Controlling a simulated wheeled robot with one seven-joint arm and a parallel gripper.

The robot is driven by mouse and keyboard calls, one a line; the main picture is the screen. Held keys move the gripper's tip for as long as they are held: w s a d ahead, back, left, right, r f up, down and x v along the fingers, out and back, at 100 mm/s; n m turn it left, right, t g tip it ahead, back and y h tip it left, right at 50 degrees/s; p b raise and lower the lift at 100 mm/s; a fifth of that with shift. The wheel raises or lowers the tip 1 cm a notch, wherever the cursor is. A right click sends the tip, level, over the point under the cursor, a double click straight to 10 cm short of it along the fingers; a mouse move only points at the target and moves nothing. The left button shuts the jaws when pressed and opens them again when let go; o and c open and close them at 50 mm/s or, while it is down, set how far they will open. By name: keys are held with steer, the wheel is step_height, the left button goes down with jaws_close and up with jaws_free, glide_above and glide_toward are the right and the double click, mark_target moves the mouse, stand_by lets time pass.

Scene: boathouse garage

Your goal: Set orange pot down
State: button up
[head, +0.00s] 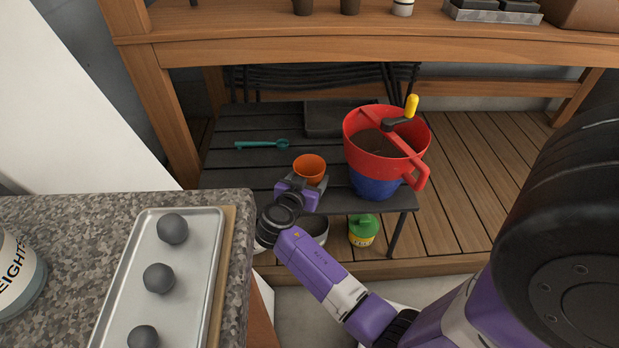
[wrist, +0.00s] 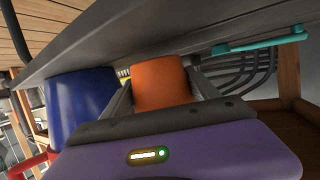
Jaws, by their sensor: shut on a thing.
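The orange pot (head: 309,168) is small, open at the top and upright, over the front part of a low dark slatted table (head: 228,169). My gripper (head: 311,181) reaches it from the front and is shut on it. In the wrist view the orange pot (wrist: 161,83) sits between my two fingers (wrist: 160,92). That view is turned over, with the dark tabletop (wrist: 150,40) above. The pot's base is at or very close to the tabletop; I cannot tell whether it touches.
A red and blue bucket with a yellow-knobbed crank (head: 375,165) stands close right of the pot. A teal utensil (head: 262,144) and a dark tray (head: 335,119) lie behind. A green-lidded jar (head: 363,231) is below. A speckled counter (head: 75,221) fills the left. The tabletop's left part is clear.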

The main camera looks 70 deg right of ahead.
steer(key=shift+f, duration=0.1)
steer(key=shift+f+b, duration=0.65)
steer(key=shift+b, duration=0.2)
steer(key=shift+f+b, duration=0.3)
steer(key=o, duration=1.7)
steer(key=shift+o, duration=0.2)
steer(key=p+v, duration=0.2)
steer(key=v, duration=0.6)
